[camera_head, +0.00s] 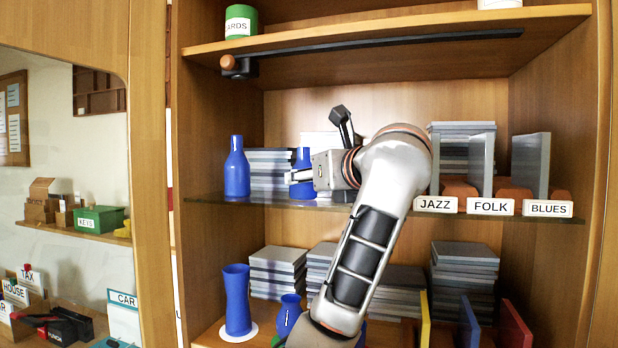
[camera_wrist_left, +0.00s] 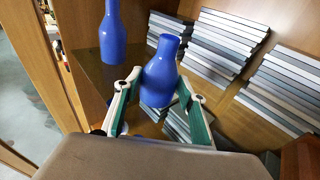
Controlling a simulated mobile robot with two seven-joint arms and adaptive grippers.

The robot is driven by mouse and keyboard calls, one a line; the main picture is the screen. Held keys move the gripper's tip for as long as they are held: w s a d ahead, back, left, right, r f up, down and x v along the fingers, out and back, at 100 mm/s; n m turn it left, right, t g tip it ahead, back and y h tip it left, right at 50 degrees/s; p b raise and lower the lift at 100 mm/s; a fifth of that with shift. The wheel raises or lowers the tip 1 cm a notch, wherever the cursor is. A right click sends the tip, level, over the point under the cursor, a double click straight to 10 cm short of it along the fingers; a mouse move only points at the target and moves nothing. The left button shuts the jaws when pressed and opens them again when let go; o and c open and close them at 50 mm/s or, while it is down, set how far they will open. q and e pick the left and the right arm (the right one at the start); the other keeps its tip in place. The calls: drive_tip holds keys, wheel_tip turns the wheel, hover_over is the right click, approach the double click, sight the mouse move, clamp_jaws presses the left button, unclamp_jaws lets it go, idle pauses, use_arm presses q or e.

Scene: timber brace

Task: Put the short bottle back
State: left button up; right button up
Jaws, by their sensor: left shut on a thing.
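The short blue bottle (camera_head: 303,165) is upright between the fingers of my left gripper (camera_head: 292,177), at the middle glass shelf. In the left wrist view the bottle (camera_wrist_left: 160,76) sits between the green-padded fingers (camera_wrist_left: 158,95), which are shut on it. Its base is at about shelf height; I cannot tell whether it touches the glass. A taller blue bottle (camera_head: 237,168) stands upright to its left on the same shelf, apart from it. It also shows in the left wrist view (camera_wrist_left: 112,38). My right gripper is not in view.
Stacks of grey cases (camera_head: 270,170) stand behind the bottles. JAZZ (camera_head: 436,204), FOLK (camera_head: 490,207) and BLUES (camera_head: 547,209) labels line the shelf's right part. A blue vase (camera_head: 237,300) stands on the shelf below. A dark rail (camera_head: 380,43) runs under the upper shelf.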

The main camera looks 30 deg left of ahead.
use_arm(q)
drive_tip(key=shift+f, duration=0.15)
drive_tip(key=o, duration=1.2)
drive_tip(key=shift+o, duration=0.8)
